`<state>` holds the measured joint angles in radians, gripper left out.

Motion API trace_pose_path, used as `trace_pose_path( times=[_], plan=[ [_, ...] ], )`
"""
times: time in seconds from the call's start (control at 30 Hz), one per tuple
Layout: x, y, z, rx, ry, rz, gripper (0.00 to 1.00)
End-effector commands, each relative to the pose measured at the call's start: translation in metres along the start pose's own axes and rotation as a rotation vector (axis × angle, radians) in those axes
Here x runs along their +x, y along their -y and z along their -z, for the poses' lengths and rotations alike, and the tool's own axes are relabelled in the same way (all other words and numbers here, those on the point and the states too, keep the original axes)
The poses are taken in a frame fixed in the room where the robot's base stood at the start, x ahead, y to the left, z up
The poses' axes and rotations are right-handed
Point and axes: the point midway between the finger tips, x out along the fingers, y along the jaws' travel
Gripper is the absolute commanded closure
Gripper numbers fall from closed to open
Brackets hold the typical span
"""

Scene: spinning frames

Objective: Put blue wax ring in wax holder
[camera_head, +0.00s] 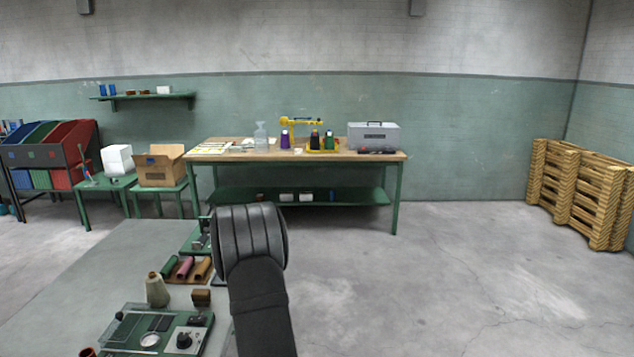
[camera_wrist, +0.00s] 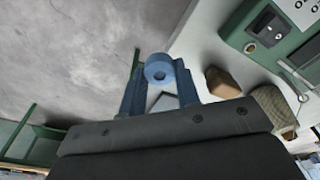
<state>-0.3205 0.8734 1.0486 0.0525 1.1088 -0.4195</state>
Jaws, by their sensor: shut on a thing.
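In the wrist view my gripper (camera_wrist: 158,82) is shut on the blue wax ring (camera_wrist: 158,68). The ring is thick, with a small round hole, and sits between the fingertips. It appears held out past the edge of the grey table, over the floor. In the head view my dark arm hides the gripper and the ring. A small brown block (camera_head: 201,298) stands on the grey table and also shows to the right of the ring in the wrist view (camera_wrist: 222,82). I cannot tell whether this block is the wax holder.
A beige yarn cone (camera_head: 157,291) stands beside the block on the grey table (camera_head: 125,260). A green-framed device (camera_head: 150,334) with a black knob lies in front. Colored rolls (camera_head: 187,268) lie behind. A workbench (camera_head: 230,157) stands farther back. Floor to the right is clear.

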Motion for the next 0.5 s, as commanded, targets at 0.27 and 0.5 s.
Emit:
trace_pose_path(
  times=[0.27, 0.5],
  plan=[
    [0.055, -0.049, -0.11, 0.274, 0.004, -0.032, 0.95],
    [0.089, -0.065, -0.211, 0.518, 0.003, -0.062, 0.95]
  ],
)
